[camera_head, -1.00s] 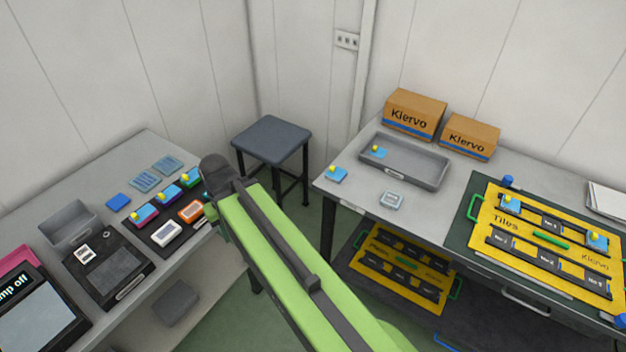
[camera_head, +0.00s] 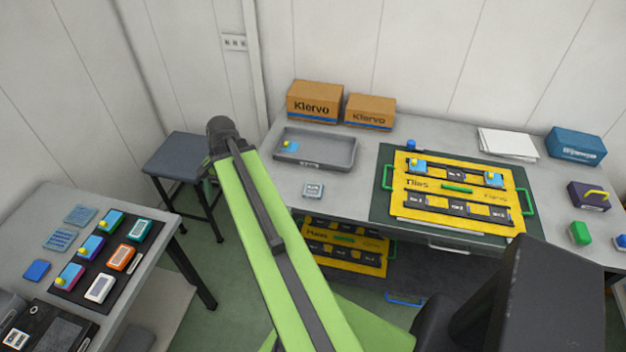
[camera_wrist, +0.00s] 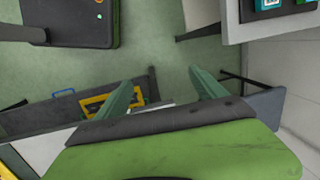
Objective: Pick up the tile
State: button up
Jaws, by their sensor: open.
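One tile (camera_head: 289,147) lies in the grey tray (camera_head: 330,161) on the far table. Two more, a left tile (camera_head: 415,167) and a right tile (camera_head: 494,180), sit on the yellow board (camera_head: 455,212). Which one the task means I cannot tell.
A dark stool (camera_head: 181,157) stands between the two tables, close to my arm. Two cardboard boxes, one large (camera_head: 314,103) and one small (camera_head: 369,112), stand behind the tray. A small pale piece (camera_head: 313,190) lies before it. The left table (camera_head: 35,205) holds several coloured cartridges.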

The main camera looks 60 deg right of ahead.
jog(key=s+d+r+m+t+p, duration=0.1)
jog(key=s+d+r+m, duration=0.1)
jog(key=s+d+m, duration=0.35)
jog(key=s+d+r+m+p, duration=0.2)
jog(key=s+d+r, duration=0.1)
jog(key=d, duration=0.5)
jog(key=m+t+p, duration=0.2)
jog(key=m+p, duration=0.1)
jog(key=m, duration=0.7)
send_near(313, 189)
jog(key=f+b, duration=0.1)
jog(key=b, duration=0.4)
jog(key=f+b, duration=0.1)
jog(key=b, duration=0.5)
jog(key=shift+w+a+f, duration=0.1)
jog(key=shift+a+f, duration=0.2)
jog(key=shift+a, duration=0.05)
jog(key=shift+w+f+b, duration=0.15)
jog(key=shift+f+b, duration=0.05)
jog(key=shift+b, duration=0.2)
jog(key=shift+r, duration=0.1)
jog(key=b+x, duration=0.4)
jog(key=x, duration=0.1)
jog(key=shift+w+b, duration=0.3)
jog(key=shift+b, duration=0.05)
jog(key=c, duration=1.5)
jog(key=shift+d+r, duration=0.1)
jog(key=shift+c, duration=0.2)
